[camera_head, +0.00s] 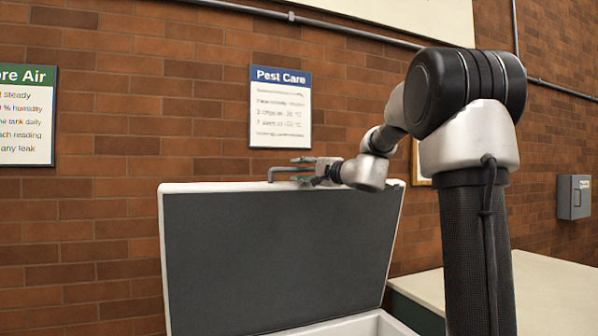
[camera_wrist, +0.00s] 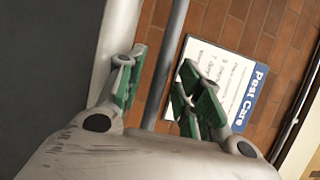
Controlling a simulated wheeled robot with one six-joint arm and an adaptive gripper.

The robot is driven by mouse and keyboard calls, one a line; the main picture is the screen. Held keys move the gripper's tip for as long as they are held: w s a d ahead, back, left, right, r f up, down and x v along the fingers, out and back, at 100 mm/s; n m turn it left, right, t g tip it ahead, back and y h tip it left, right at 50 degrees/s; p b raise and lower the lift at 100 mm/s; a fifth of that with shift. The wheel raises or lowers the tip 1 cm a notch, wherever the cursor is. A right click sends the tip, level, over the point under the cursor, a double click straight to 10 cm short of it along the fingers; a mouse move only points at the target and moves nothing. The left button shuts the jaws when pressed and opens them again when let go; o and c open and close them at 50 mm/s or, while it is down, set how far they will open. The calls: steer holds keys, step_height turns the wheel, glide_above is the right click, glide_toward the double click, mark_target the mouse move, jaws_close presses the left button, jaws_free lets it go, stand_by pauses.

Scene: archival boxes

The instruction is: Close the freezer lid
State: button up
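The freezer lid (camera_head: 275,260) stands raised in the head view, its dark inner face toward me and its white rim around it. A grey bar handle (camera_head: 271,174) sticks up at the lid's top edge. My gripper (camera_head: 303,170) is at that top edge, beside the handle. In the wrist view the handle (camera_wrist: 166,65) runs between the green-padded fingers of my gripper (camera_wrist: 160,88), which are apart with gaps on both sides. The lid's white edge (camera_wrist: 117,40) and dark face lie left of the fingers. Only a strip of the freezer body (camera_head: 365,326) shows at the bottom.
A brick wall stands behind the lid, with a Pest Care sign (camera_head: 281,108) and an air notice (camera_head: 27,115). A pale-topped counter (camera_head: 550,290) is at the right. A grey box (camera_head: 574,197) hangs on the wall, and a pipe runs above.

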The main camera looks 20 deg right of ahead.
steer(key=shift+w+a, duration=0.25)
steer(key=shift+w, duration=0.45)
jaws_close()
steer(key=shift+s, duration=0.15)
